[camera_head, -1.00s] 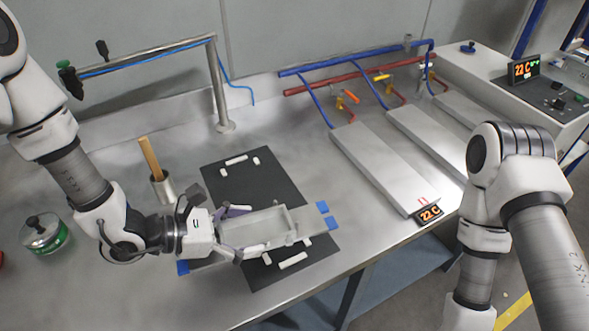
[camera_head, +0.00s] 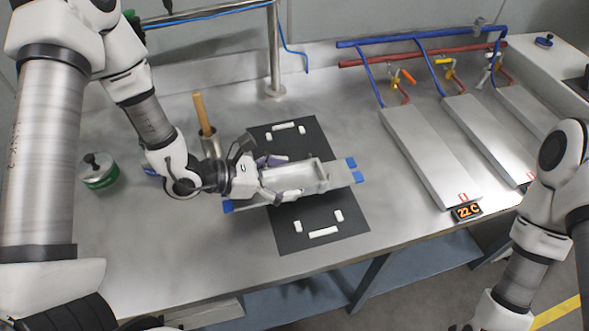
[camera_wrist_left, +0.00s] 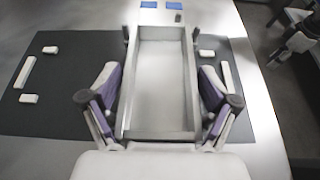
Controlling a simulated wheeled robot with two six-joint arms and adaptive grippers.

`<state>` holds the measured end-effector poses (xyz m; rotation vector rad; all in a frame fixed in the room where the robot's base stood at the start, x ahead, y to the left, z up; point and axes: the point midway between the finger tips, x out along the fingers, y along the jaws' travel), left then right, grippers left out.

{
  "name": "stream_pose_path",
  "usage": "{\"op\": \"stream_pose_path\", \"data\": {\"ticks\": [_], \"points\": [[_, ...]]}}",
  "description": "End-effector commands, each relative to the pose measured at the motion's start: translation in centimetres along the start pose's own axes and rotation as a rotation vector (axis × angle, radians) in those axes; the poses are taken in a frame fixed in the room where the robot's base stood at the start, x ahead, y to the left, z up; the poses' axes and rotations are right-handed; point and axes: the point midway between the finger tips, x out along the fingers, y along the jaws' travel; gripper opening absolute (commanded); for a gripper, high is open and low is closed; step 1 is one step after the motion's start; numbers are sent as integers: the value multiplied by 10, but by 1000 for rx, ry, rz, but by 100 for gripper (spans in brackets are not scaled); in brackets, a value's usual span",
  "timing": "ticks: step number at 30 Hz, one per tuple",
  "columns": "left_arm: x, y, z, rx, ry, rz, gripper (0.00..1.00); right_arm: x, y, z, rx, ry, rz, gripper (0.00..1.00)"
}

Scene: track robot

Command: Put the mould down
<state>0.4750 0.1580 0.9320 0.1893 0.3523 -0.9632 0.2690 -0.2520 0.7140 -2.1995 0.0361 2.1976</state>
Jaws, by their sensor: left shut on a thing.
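The mould, a grey metal open-topped rectangular trough (camera_head: 308,172), is level and empty over the middle of the black mat (camera_head: 300,242). My left gripper (camera_head: 275,178) holds it at its left end, with one finger along each long side. In the left wrist view the mould (camera_wrist_left: 160,85) lies between the purple-padded fingers (camera_wrist_left: 160,100). A flat grey strip with blue end patches (camera_head: 356,171) runs under it. I cannot tell whether the mould touches the strip. My right arm comes in at the right, but its gripper is out of view.
White bars (camera_head: 323,232) lie on the mat on both sides of the mould. A cup with a wooden handle (camera_head: 210,145) and a green tin (camera_head: 98,172) stand left. Grey plates (camera_head: 430,155) with pipes lie right. The bench between mat and plates is clear.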

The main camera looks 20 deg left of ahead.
Motion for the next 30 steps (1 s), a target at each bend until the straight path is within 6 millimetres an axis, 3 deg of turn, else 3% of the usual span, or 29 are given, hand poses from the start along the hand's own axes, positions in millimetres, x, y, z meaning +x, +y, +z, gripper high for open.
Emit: {"op": "stream_pose_path", "data": {"ticks": [3,9,17,23,24,25,30], "points": [[14,26,9,6,-1,0,23,-14,0,0,0,-1,0,40],[32,54,10,2,-2,-1,23,-21,0,0,0,-1,0,40],[46,56,-20,-2,0,-2,23,-32,0,0,0,-1,0,40],[47,57,-24,0,-2,-1,22,-31,0,0,0,-1,0,40],[47,56,-25,-1,0,-1,96,-31,0,0,0,-1,0,40],[47,56,-25,-1,0,-1,100,-31,0,0,0,-1,0,40],[47,56,-25,-1,0,-1,100,-31,0,0,0,-1,0,40]]}}
